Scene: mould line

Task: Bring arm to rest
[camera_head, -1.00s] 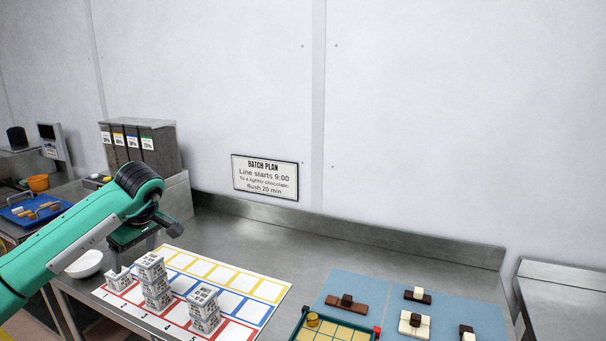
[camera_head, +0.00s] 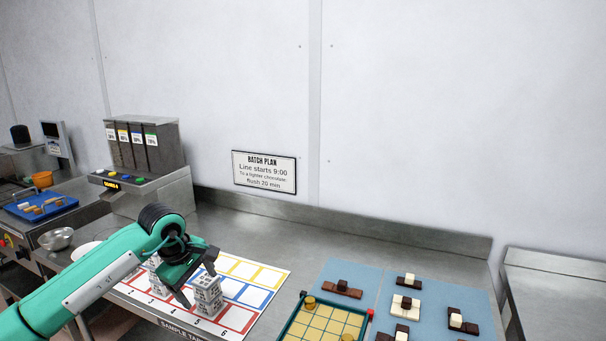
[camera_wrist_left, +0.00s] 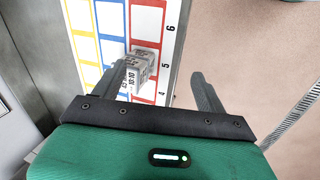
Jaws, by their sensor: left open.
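My left arm comes in from the left in the head view. Its gripper (camera_head: 194,283) is open over the sample mat (camera_head: 262,271), close to a stack of white labelled blocks (camera_head: 208,297). In the left wrist view the open fingers (camera_wrist_left: 158,82) show with a stack of white blocks (camera_wrist_left: 137,68) near the left finger, around square 5. I cannot tell if they touch. Another white stack is mostly hidden behind my arm in the head view. My right gripper is not in view.
A teal-framed tray (camera_head: 331,323) with yellow squares stands right of the mat. Blue mats (camera_head: 432,292) with brown and white pieces lie further right. A dispenser (camera_head: 143,146), a metal bowl (camera_head: 56,239) and a blue tray (camera_head: 41,204) are at the left. The bench behind the mat is clear.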

